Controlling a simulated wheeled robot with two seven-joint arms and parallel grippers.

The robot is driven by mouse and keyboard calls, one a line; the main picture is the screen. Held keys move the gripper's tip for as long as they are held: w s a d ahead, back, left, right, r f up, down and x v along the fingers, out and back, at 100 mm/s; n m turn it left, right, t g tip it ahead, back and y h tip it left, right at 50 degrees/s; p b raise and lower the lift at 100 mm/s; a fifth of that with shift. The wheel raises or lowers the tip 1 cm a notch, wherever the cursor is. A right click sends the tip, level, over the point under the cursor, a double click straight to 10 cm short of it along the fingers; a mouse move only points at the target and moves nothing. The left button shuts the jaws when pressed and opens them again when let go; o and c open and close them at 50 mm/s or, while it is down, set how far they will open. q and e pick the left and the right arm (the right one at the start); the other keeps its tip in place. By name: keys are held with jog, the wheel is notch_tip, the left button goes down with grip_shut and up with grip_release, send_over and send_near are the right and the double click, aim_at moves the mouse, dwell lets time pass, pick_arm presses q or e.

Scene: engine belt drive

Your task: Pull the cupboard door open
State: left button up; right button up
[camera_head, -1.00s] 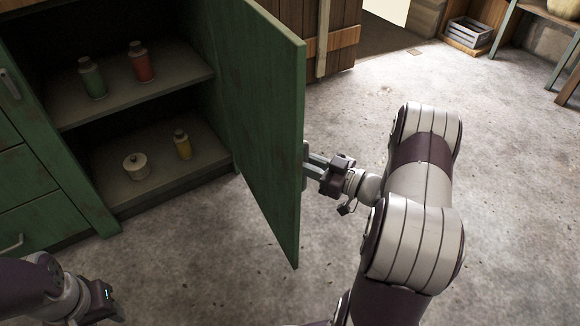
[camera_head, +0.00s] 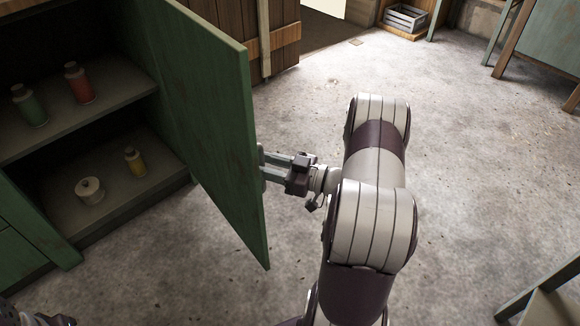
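The green cupboard door (camera_head: 205,130) stands wide open, swung out from the cupboard (camera_head: 60,235) at the left. Its handle (camera_head: 261,160) is on the outer face near the free edge. My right gripper (camera_head: 266,168) is at this handle from the right, its two fingers closed around it; the exact contact is small in view. My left gripper is out of view; only a dark bit of my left arm shows at the bottom left corner.
Inside the cupboard are a green bottle (camera_head: 29,105), a red bottle (camera_head: 79,84), a yellow bottle (camera_head: 135,162) and a white jar (camera_head: 90,190). A grey crate (camera_head: 405,20) stands at the back.

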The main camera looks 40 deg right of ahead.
jog(key=p+v, duration=0.3)
jog(key=v, duration=0.7)
jog(key=shift+s+d, duration=0.25)
jog(key=shift+s, duration=0.05)
